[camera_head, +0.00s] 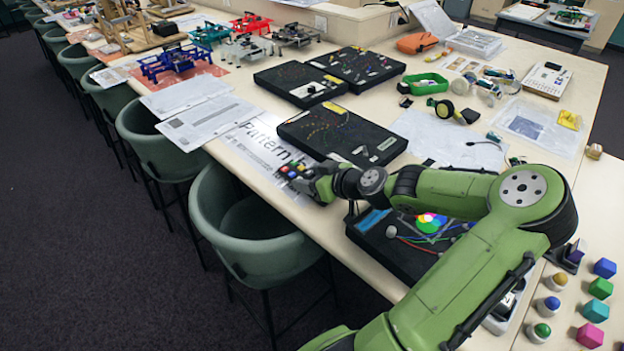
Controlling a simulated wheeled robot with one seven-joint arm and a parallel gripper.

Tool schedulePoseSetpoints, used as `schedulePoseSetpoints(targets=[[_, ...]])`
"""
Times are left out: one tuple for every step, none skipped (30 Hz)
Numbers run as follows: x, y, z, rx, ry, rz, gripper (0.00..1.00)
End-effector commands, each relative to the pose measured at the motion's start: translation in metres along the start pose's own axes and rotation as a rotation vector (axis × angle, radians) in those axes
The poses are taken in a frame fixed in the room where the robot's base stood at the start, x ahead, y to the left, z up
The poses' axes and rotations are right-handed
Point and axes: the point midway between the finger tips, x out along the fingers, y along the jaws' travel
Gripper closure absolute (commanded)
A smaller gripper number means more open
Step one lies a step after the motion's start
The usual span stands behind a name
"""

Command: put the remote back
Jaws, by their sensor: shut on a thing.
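My green arm reaches from the lower right across the table, and my gripper (308,183) is at the table's left edge, low over the printed "Pattern" sheet (262,143). It is shut on a small dark remote (291,171) with red, yellow, green and blue buttons. The gripper covers part of the remote. I cannot tell whether the remote touches the sheet or is held just above it. No place marked for the remote can be made out.
A black board (342,134) lies just beyond my gripper, and another (372,232) is partly under my arm. Green chairs (245,233) line the table's left side. Coloured cubes (595,310) and round buttons stand at lower right. White papers (197,110) lie farther back.

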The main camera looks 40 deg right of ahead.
Motion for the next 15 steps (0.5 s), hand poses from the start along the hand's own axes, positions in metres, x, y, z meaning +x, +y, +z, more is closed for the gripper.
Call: schedulePoseSetpoints(targets=[[0.0028,-0.0024,0.0157,0.015,-0.027,-0.008,0.85],[0.0031,-0.0027,0.0166,0.016,-0.027,-0.009,0.85],[0.0034,-0.0031,0.0173,0.017,-0.028,-0.01,0.85],[0.0036,-0.0033,0.0175,0.017,-0.028,-0.011,0.85],[0.0036,-0.0034,0.0175,0.018,-0.028,-0.011,0.85],[0.0037,-0.0036,0.0175,0.018,-0.028,-0.012,0.85],[0.0037,-0.0037,0.0175,0.018,-0.028,-0.012,0.85],[0.0037,-0.0038,0.0175,0.018,-0.028,-0.013,0.85],[0.0038,-0.0039,0.0176,0.018,-0.028,-0.013,0.85],[0.0039,-0.0039,0.0177,0.018,-0.028,-0.013,0.37],[0.0039,-0.004,0.0177,0.018,-0.028,-0.013,0.33],[0.004,-0.0041,0.0178,0.019,-0.028,-0.014,0.27],[0.004,-0.0041,0.0178,0.019,-0.028,-0.014,0.22],[0.0041,-0.0042,0.0179,0.019,-0.028,-0.014,0.18],[0.0041,-0.0042,0.0179,0.019,-0.028,-0.014,0.11]])
